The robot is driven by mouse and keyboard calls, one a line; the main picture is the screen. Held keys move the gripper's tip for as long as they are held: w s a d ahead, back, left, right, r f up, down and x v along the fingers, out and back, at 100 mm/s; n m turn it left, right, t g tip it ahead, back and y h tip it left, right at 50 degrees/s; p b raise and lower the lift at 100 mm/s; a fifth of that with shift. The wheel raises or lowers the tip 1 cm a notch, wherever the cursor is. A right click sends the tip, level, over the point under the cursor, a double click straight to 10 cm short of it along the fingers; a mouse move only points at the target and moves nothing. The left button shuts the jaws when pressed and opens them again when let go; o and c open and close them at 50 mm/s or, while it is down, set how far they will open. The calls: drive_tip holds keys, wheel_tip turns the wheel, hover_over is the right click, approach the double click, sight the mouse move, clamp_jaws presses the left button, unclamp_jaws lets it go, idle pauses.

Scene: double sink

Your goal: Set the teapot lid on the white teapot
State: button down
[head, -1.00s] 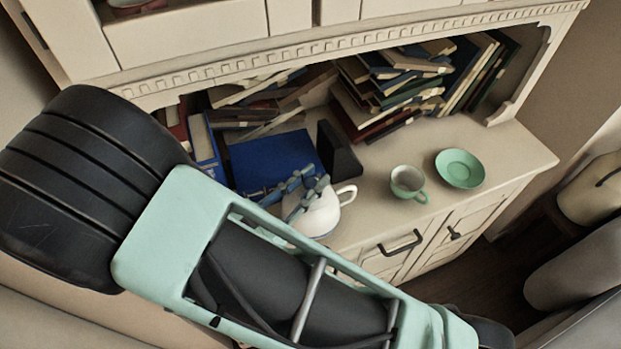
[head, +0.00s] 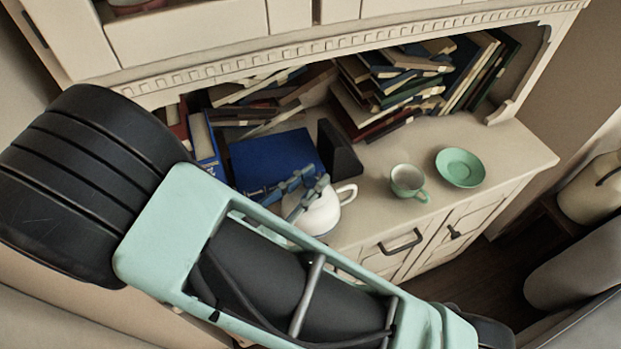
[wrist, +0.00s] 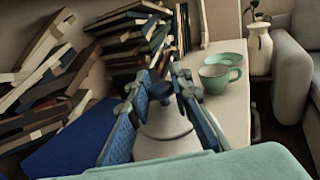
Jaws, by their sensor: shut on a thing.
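The white teapot (head: 322,216) stands on the cabinet counter in the head view, its handle to the right and its left part hidden by my gripper and arm. My gripper (head: 302,188) is at the teapot's top. In the wrist view, the white lid (wrist: 165,121) with its dark blue knob (wrist: 160,92) lies between the two blue fingers of my gripper (wrist: 160,84), which is shut on it. The lid is upright and in line with the teapot. I cannot tell whether it rests on the rim or is slightly above it.
A dark upright bookend (head: 337,150) stands close behind the teapot, beside a blue book (head: 272,160). A green cup (head: 407,182) and a green saucer (head: 460,167) are to the right. Piled books (head: 395,85) fill the back, under the upper cabinet's edge.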

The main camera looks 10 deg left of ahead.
drive_tip(key=shift+f+b, duration=0.35)
drive_tip(key=shift+f, duration=0.25)
drive_tip(key=c, duration=2)
unclamp_jaws()
drive_tip(key=shift+c, duration=0.2)
drive_tip(key=shift+s, duration=0.1)
drive_tip(key=v, duration=1.1)
drive_tip(key=shift+r, duration=0.1)
